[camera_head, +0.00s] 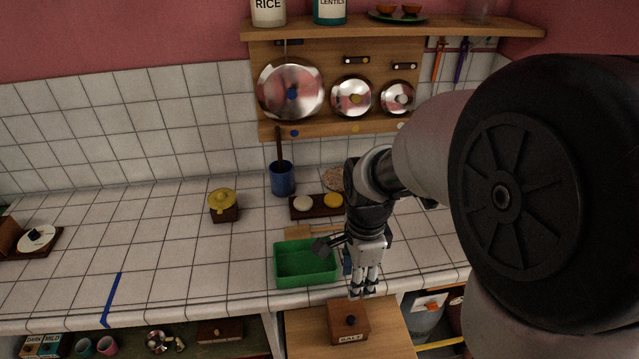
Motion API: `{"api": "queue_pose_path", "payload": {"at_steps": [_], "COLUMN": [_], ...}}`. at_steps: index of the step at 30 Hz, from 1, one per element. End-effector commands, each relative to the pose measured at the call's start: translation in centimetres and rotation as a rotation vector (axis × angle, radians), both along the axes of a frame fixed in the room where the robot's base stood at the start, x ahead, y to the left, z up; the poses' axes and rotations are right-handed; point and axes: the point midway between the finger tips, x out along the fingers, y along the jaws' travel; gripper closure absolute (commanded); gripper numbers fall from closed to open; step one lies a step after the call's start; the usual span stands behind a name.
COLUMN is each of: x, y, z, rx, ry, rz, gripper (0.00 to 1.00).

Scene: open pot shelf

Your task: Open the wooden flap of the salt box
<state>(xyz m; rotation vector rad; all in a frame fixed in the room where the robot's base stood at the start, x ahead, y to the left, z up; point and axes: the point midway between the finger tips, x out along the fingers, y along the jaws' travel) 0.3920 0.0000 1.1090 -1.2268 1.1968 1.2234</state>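The salt box (348,334) is a small brown wooden box with a white SALT label on its front. It stands on a pulled-out wooden board at the counter's front edge. Its wooden flap (345,309) lies over the top and looks closed. A dark round knob (351,320) shows at the front of the box. My gripper (364,291) points down just above and behind the box, near the flap's back right part. It appears apart from the box and holds nothing that I can see. Its finger gap is too small to judge.
A green tray (306,284) stands close left of my gripper. Behind are a board with round pieces (315,206), a blue pot (281,180) and a yellow-lidded pot (223,204). Pot lids hang below the shelf (390,28). The left counter is mostly clear.

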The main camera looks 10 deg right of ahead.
Motion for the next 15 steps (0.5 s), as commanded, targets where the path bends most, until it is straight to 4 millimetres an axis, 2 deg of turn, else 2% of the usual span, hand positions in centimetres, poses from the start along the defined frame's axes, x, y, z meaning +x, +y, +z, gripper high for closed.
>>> {"api": "queue_pose_path", "payload": {"at_steps": [5, 15], "x": [0.1, -0.1], "y": [0.0, 0.0], "z": [-1.6, -8.7], "rx": [0.0, 0.001], "ry": [0.008, 0.011], "rz": [-0.026, -0.023], "gripper": [0.62, 0.62]}}
